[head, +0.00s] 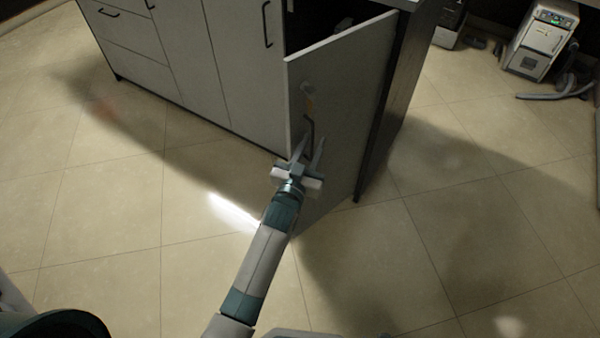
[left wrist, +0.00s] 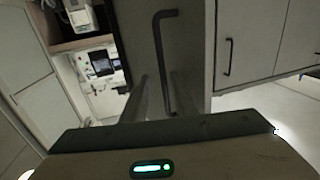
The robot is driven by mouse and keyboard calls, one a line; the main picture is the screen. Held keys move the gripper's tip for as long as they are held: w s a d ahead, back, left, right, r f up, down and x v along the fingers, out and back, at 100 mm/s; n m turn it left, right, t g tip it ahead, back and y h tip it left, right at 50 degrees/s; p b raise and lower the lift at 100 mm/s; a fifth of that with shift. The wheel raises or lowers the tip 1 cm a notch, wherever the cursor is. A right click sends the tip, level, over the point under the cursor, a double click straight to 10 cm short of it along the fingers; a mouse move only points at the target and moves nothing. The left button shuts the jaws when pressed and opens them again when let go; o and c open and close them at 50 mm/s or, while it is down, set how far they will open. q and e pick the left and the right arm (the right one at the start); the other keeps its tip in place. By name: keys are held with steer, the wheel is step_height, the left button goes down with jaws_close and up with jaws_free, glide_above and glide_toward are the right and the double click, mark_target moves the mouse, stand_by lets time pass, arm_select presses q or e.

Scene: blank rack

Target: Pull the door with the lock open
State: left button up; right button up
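The grey door (head: 345,110) stands partly open at the right end of the cabinet, with a dark gap above and behind its top edge. A small round fitting, probably the lock (head: 306,88), is above its dark bar handle (head: 309,128), near the free edge. My left gripper (head: 308,148) is at the lower part of the handle. In the left wrist view, the handle (left wrist: 164,60) runs between my left gripper's two fingers (left wrist: 164,85), which are apart. I cannot tell if either finger touches it. My right gripper is not in view.
The cabinet's other doors and drawers (head: 140,50) are shut, with dark handles. A white machine (head: 540,42) with a hose stands on the floor at the upper right, beside another appliance (head: 447,22). The tiled floor (head: 450,200) in front and to the right is clear.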

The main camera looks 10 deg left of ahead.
arm_select(q)
steer(key=b+v, duration=0.1)
steer(key=v, duration=1.5)
steer(key=shift+s, duration=0.3)
steer(key=shift+r, duration=0.1)
